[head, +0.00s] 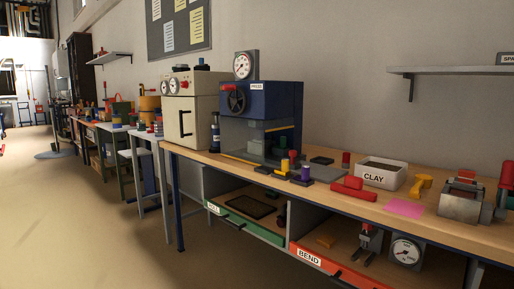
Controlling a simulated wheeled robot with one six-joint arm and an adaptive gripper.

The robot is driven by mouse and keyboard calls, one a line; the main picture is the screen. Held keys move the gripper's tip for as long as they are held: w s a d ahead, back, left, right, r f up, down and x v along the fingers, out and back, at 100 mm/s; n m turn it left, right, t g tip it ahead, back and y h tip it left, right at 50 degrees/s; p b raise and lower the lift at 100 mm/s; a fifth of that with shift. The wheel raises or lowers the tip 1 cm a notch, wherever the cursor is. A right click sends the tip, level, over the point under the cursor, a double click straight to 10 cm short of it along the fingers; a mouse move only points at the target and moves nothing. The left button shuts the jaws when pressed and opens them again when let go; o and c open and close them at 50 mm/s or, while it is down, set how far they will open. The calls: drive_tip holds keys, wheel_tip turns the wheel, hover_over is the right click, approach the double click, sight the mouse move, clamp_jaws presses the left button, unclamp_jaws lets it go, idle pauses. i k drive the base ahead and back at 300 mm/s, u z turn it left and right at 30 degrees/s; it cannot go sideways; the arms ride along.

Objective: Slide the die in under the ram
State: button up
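A blue press (284,100) stands on the bench, with a label and a dark handwheel (236,100) on its front. A see-through guard (242,138) covers its lower opening; the ram cannot be made out clearly behind it. Several small blocks with coloured knobs stand before the press: a yellow one (284,166), a red one (292,156) and a purple one (305,173). I cannot tell which is the die. My gripper is not in view.
A pale oven-like cabinet (190,112) stands left of the press. On the bench (440,228) to the right lie a red block (352,190), a white clay tub (399,178), a pink sheet (404,208) and a metal device (461,202). Open floor (90,220) lies at left.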

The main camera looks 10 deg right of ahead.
sight(275, 158)
drive_tip(key=z, duration=0.05)
drive_tip(key=i, duration=1.3)
drive_tip(key=z, duration=0.65)
